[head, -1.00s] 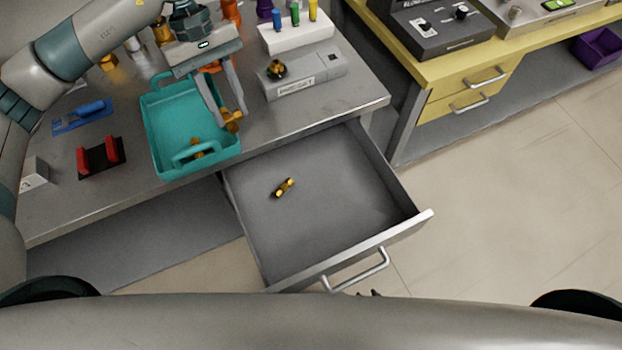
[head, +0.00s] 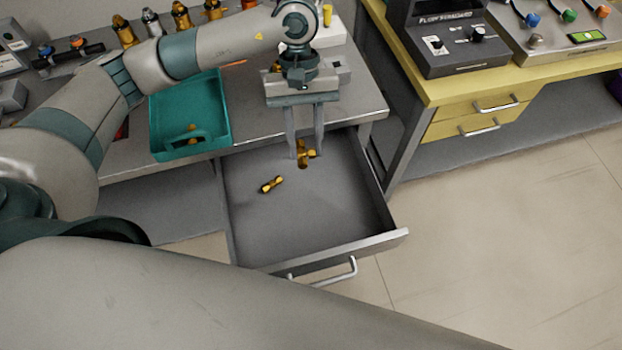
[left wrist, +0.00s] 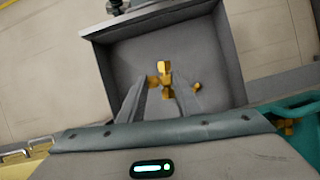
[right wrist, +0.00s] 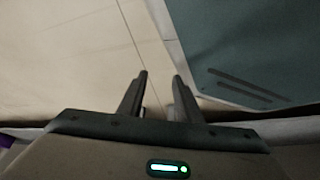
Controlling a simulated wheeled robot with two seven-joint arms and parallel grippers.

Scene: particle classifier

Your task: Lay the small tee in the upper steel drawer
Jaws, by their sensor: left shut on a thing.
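A brass tee (head: 308,154) is held between the fingers of my left gripper (head: 305,152), over the rear part of the open steel drawer (head: 320,215). The held tee (left wrist: 164,78) also shows between the fingers in the left wrist view, with the drawer floor behind it. How high it hangs above the floor I cannot tell. Another brass fitting (head: 272,184) lies on the drawer floor, to the left of the held tee and nearer the front. My right gripper (right wrist: 160,82) shows only in the right wrist view, its fingers apart with nothing between them.
A teal bin (head: 222,128) with a brass fitting (head: 192,129) inside stands on the steel bench, left of the drawer. A yellow bench (head: 440,88) with closed drawers and a dark control box (head: 440,45) stands to the right. The drawer's front and right are bare.

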